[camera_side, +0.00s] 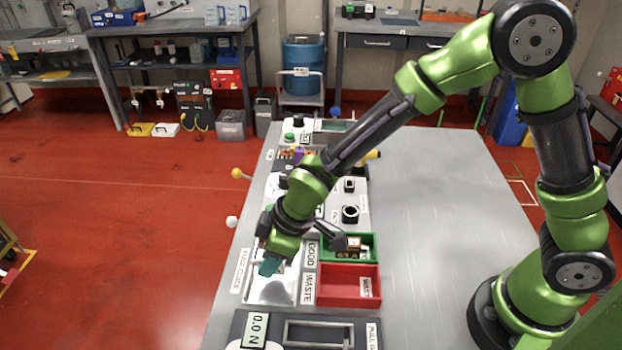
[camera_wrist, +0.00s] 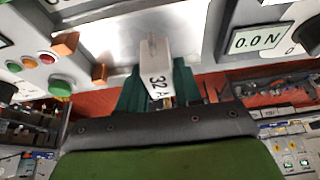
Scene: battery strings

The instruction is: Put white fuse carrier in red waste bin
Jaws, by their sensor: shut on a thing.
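The white fuse carrier (camera_wrist: 154,62), marked "32 A", is between the teal fingers of my gripper (camera_wrist: 158,88) in the wrist view. My gripper is shut on it. In the side view my gripper (camera_side: 269,266) hangs over the metal fuse tray, to the left of the red waste bin (camera_side: 335,288). I cannot make out the carrier there. The waste bin is open at the top, with a "WASTE" label beside it, and looks empty.
A green bin (camera_side: 367,241) marked "GOOD" holds several small parts, just behind the red bin. The metal fuse tray (camera_side: 268,291) lies below my gripper. A force display (camera_side: 254,330) reads 0.0 N at the front. The table's right side is clear.

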